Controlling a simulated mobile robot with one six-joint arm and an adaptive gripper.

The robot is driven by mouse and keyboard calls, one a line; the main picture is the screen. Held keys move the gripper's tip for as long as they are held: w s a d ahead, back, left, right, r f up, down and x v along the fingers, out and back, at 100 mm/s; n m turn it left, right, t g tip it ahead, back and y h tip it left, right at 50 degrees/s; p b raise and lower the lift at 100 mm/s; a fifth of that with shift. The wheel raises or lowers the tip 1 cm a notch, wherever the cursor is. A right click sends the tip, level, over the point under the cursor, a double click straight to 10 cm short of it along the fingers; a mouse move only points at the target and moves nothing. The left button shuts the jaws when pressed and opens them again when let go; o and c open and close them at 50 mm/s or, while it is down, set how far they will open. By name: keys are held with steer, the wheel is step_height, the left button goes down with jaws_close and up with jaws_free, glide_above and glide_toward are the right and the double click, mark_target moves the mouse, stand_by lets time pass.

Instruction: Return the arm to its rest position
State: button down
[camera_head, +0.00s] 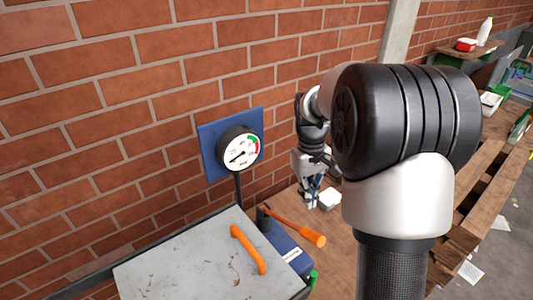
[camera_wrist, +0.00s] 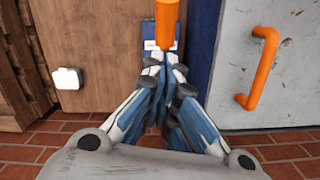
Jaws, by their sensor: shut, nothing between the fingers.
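My gripper (camera_head: 308,203) hangs fingers-down near the brick wall, over the wooden bench. My own arm hides part of the area to its right. In the wrist view the blue-and-white fingers of my gripper (camera_wrist: 164,62) come together with nothing between them. The fingertips overlap the near end of an orange tool handle (camera_wrist: 166,20) in that view; I cannot tell the height gap.
A white block (camera_head: 330,198) sits on the wooden bench (camera_head: 338,240). A gauge (camera_head: 238,149) stands by the wall.

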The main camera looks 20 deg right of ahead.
steer(key=shift+a, duration=0.1)
steer(key=s+a+r+t+b, duration=0.1)
steer(key=s+a+t+b, duration=0.1)
steer(key=s+a+b, duration=0.4)
steer(key=s+a+r+t+b, duration=0.2)
steer(key=s+a+b, duration=0.1)
steer(key=s, duration=0.6)
steer(key=s+a+f+m+t+b, duration=0.1)
steer(key=s+a+f+b, duration=0.1)
steer(key=s+f, duration=0.3)
steer(key=s+b, duration=0.1)
steer(key=s, duration=0.2)
steer(key=shift+a+t+b, duration=0.35)
steer(key=shift+a+t, duration=0.05)
steer(key=w+d+r+n+g+p, duration=0.1)
steer(key=w+d+r+p, duration=0.2)
steer(key=w+r+p, duration=0.55)
steer(key=w+d+n+g+p, duration=0.2)
steer(key=w+d+p, duration=0.4)
steer(key=w+p, duration=0.3)
steer(key=shift+w+d+n, duration=0.3)
steer(key=shift+w+d, duration=0.1)
steer(key=shift+w, duration=0.75)
